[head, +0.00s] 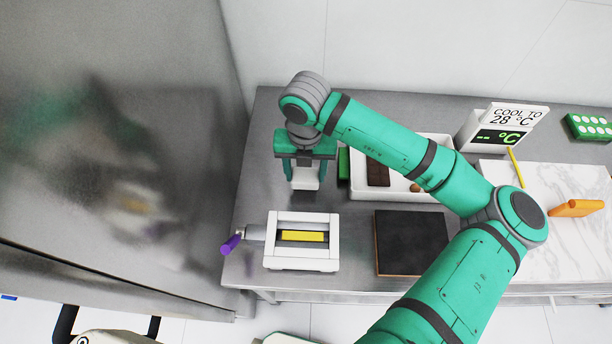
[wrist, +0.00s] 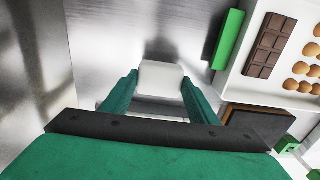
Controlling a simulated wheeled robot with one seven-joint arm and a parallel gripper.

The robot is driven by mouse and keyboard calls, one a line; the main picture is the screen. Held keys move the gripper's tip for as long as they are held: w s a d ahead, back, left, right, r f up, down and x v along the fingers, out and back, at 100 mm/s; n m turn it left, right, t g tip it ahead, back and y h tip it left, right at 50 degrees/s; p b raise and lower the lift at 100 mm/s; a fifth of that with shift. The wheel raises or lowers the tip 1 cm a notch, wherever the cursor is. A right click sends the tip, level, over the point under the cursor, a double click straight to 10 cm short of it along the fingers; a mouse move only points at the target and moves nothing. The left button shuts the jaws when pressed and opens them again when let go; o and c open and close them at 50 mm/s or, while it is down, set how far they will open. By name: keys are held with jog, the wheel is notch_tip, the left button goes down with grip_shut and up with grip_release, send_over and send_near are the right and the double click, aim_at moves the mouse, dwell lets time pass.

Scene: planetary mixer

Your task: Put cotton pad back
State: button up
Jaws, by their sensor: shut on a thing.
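My gripper (head: 305,174) is shut on a white cotton pad (head: 305,179), which shows between the two green fingers. The pad also shows in the wrist view (wrist: 161,79), gripped at its sides by my gripper (wrist: 155,97). In the head view it is over the steel table, behind the white hand-cranked machine. I cannot tell whether the pad touches the table.
The white machine (head: 301,262) with a yellow bar and purple crank handle (head: 231,244) stands in front. A white tray (head: 410,193) with a chocolate bar (wrist: 269,45) is at right, beside a green block (head: 343,164). A dark board (head: 412,243) lies nearby.

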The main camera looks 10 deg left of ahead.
aim_at(306, 173)
jog(key=shift+w+f, duration=0.2)
jog(key=shift+f, duration=0.1)
jog(key=f, duration=0.3)
jog(key=shift+w+a, duration=0.1)
jog(key=shift+w, duration=0.15)
jog(key=shift+s+f, duration=0.1)
jog(key=shift+f, duration=0.15)
jog(key=o, duration=1)
notch_tip(306, 173, up, 12)
jog(key=shift+r, duration=0.1)
